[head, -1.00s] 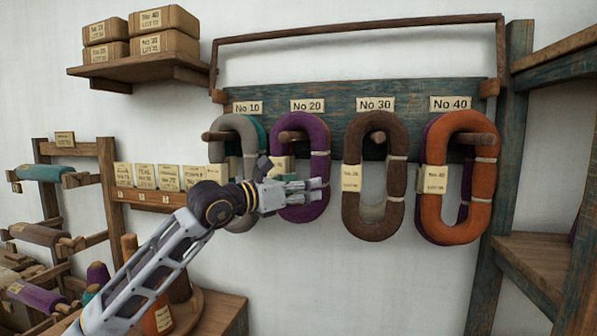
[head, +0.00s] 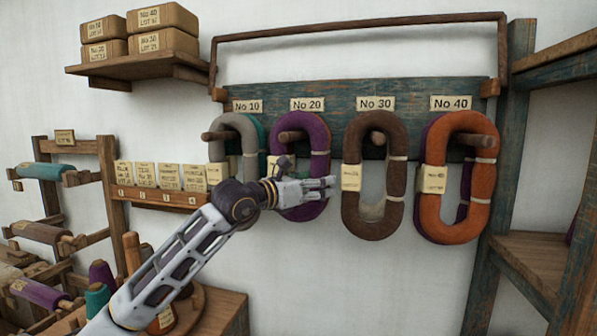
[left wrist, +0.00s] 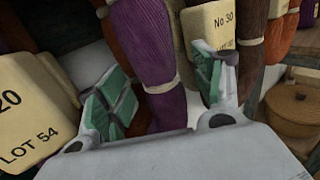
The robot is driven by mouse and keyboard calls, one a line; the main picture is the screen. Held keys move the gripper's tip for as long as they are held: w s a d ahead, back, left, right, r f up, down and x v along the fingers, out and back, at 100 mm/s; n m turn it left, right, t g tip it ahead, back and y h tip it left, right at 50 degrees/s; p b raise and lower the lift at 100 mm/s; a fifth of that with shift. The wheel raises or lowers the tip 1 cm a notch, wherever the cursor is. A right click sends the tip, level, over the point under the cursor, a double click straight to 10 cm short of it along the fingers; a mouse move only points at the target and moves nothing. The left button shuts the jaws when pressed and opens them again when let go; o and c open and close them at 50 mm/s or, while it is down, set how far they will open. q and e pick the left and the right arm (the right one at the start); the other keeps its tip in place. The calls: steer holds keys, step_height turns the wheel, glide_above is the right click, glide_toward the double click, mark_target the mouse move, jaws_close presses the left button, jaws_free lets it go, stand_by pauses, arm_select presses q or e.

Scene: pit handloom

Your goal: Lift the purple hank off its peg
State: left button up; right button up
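The purple hank (head: 321,140) hangs in an upright loop on its wooden peg (head: 289,136) under the No 20 plate. My left gripper (head: 328,187) is in front of its lower half, hiding part of it. In the left wrist view, the gripper's green-padded fingers (left wrist: 163,88) are spread apart, with a purple strand (left wrist: 150,50) between them and visible space beside it. The hank's paper tag (left wrist: 25,110) shows beside the left finger, reading LOT 54. My right gripper is not in view.
A brown hank (head: 357,140) hangs close on the right, and an orange one (head: 482,180) beyond it. A grey hank (head: 217,150) hangs on the left. A shelf with boxes (head: 165,42) is at upper left; bobbins (head: 100,274) stand below.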

arm_select(q)
steer(key=c, duration=1.1)
steer(key=shift+r, duration=0.2)
steer(key=shift+s+r, duration=0.1)
steer(key=shift+r, duration=0.45)
steer(key=shift+s+a+b, duration=0.6)
steer(key=shift+s+b, duration=0.15)
steer(key=shift+s, duration=2.15)
steer(key=shift+s+a+b, duration=0.55)
steer(key=shift+s+b, duration=0.2)
steer(key=shift+s, duration=2.2)
steer(key=shift+s+a+b, duration=0.6)
steer(key=shift+s+b, duration=0.15)
steer(key=shift+s, duration=2.15)
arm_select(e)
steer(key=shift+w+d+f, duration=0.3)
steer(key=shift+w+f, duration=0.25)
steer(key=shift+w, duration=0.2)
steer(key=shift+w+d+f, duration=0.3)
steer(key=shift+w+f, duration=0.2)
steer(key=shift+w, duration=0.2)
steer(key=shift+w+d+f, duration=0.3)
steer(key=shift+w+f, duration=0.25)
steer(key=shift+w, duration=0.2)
